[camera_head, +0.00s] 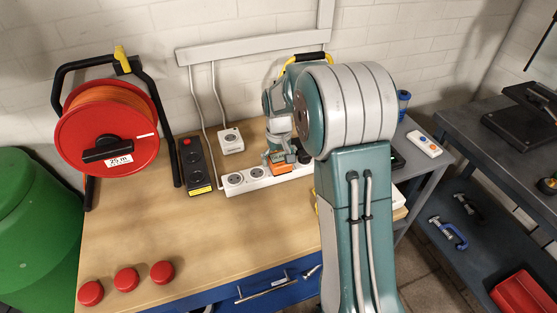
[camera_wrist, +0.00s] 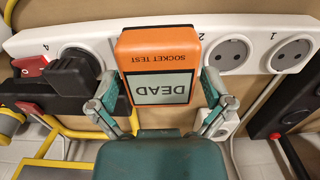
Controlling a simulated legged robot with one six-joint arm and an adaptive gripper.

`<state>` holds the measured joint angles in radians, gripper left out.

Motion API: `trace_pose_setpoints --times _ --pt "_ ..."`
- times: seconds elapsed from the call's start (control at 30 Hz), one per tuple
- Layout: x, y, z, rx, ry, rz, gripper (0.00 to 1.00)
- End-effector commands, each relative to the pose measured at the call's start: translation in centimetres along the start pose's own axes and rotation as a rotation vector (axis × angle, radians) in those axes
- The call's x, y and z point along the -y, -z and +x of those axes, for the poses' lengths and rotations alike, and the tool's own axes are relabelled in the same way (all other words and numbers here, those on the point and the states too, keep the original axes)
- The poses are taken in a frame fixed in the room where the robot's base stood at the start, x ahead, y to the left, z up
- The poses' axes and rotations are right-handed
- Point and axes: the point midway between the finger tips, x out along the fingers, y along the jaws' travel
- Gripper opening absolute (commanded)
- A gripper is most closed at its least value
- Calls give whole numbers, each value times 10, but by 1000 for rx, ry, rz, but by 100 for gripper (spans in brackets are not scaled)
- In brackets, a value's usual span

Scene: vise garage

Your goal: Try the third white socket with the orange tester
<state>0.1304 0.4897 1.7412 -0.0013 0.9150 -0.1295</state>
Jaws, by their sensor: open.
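The orange tester (camera_wrist: 158,50) sits on the white socket strip (camera_wrist: 25,38) in the wrist view, between the sockets marked 2 and 4. It covers the third position, and its upside-down screen reads DEAD. Sockets 1 (camera_wrist: 291,54) and 2 (camera_wrist: 227,54) are empty. A black plug (camera_wrist: 75,73) is in the fourth. My gripper (camera_wrist: 158,82) is open, with one finger on each side of the tester. Whether the fingers touch it is unclear. In the head view the tester (camera_head: 281,167) is on the strip (camera_head: 238,182), below my gripper (camera_head: 279,152).
A red cable reel (camera_head: 108,127) is at the back left. Three red knobs (camera_head: 126,279) lie at the front left. The middle of the bench (camera_head: 200,235) is clear.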

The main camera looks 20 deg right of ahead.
Motion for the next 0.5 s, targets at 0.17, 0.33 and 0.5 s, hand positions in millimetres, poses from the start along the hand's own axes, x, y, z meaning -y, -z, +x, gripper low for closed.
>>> trace_pose_setpoints --times 0.17,0.33,0.5 --pt "0 1 -28 -6 -1 0 100" --pt "0 1 -64 -6 -1 0 100" --pt "0 2 -95 -4 -1 0 100"
